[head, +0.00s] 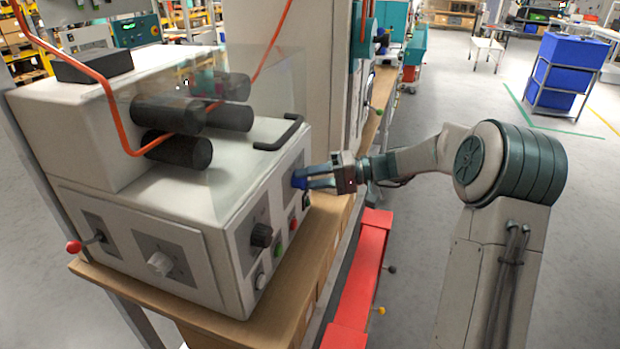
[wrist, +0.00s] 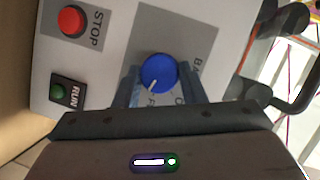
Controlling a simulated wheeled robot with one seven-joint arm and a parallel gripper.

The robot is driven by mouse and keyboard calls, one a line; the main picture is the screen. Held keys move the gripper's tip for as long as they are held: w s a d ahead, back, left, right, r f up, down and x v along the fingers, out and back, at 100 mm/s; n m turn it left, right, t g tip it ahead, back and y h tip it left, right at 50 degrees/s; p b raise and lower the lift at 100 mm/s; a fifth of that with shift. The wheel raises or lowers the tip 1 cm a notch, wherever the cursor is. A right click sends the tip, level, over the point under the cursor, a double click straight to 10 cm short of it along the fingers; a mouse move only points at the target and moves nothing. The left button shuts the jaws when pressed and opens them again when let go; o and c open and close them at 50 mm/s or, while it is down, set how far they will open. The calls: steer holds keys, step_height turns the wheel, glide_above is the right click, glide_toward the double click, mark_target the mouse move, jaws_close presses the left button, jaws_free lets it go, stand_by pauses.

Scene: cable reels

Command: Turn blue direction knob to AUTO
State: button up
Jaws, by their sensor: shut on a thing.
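The blue direction knob (wrist: 158,72) sits on a grey label plate on the machine's front panel. Its white pointer line points down and left in the wrist view. Letters on the plate are partly hidden by my gripper, and I cannot read AUTO. My gripper (wrist: 160,88) has one finger on each side of the knob and is shut on it. In the head view my gripper (head: 312,178) reaches the panel from the right, and the blue knob (head: 299,179) shows at its fingertips.
A red STOP button (wrist: 72,20) and a green RUN button (wrist: 60,91) are beside the knob. A black knob (head: 261,235), a white knob (head: 160,263) and a red-tipped lever (head: 75,246) are on the same machine. A black handle (head: 280,134) stands above the panel.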

steer(key=m+y, duration=0.1)
steer(key=m, duration=0.1)
steer(key=m+y+p, duration=0.1)
steer(key=m, duration=0.1)
steer(key=shift+w+f+m+g+p, duration=0.1)
steer(key=shift+f+m+g+p, duration=0.05)
steer(key=shift+m+g+p, duration=0.2)
steer(key=shift+m, duration=0.25)
steer(key=o, duration=1)
steer(key=d+b, duration=0.1)
steer(key=d, duration=1.3)
steer(key=shift+f, duration=0.15)
